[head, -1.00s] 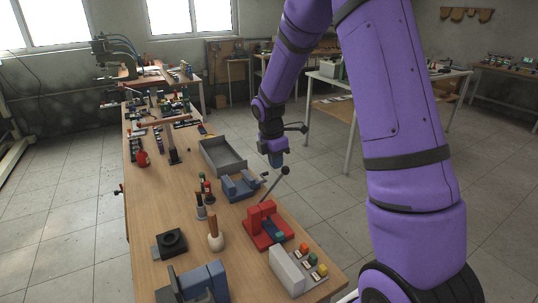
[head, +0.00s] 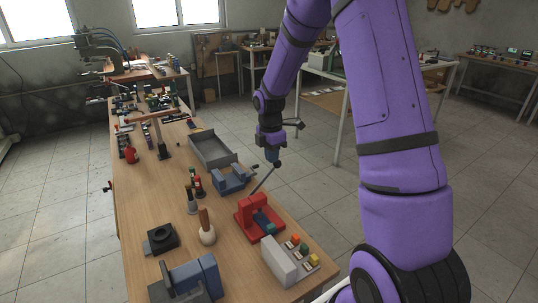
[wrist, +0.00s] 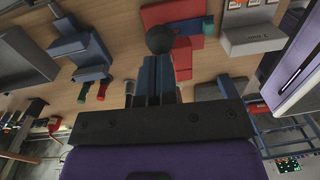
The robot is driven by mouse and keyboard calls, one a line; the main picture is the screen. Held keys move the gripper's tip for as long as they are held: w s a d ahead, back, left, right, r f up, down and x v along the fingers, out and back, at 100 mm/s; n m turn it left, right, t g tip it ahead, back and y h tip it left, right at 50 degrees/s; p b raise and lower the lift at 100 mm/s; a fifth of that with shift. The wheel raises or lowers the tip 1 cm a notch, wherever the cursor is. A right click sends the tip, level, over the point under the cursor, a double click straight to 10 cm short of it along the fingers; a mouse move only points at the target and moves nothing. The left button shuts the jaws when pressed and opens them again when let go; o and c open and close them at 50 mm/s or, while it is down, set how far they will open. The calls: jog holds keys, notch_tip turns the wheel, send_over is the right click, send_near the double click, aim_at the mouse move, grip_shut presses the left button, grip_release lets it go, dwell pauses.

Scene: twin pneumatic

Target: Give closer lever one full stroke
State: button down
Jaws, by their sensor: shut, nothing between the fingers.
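The red lever device (head: 249,222), with a blue-teal part in it, stands on the wooden bench near its right edge. Its thin grey lever (head: 263,180) slants up and right toward my gripper. In the wrist view a round black knob (wrist: 160,39) is just beyond my fingertips, with the red device (wrist: 168,14) behind it. A blue device (head: 230,181) stands farther back and also shows in the wrist view (wrist: 80,48). My gripper (head: 273,159) is shut and empty, high over the bench's right edge by the lever's top. Whether it touches the knob I cannot tell.
A grey tray (head: 212,150) lies behind the blue device. A grey block with coloured buttons (head: 280,262) is in front of the red device. The floor right of the bench is open.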

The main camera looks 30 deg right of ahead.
jog(key=shift+d+f+y, duration=0.75)
jog(key=shift+d+y, duration=0.05)
jog(key=shift+d, duration=0.15)
jog(key=d+f+y, duration=0.4)
jog(key=f+y, duration=0.3)
jog(key=f, duration=0.3)
jog(key=shift+d, duration=0.3)
jog(key=shift+f, duration=0.15)
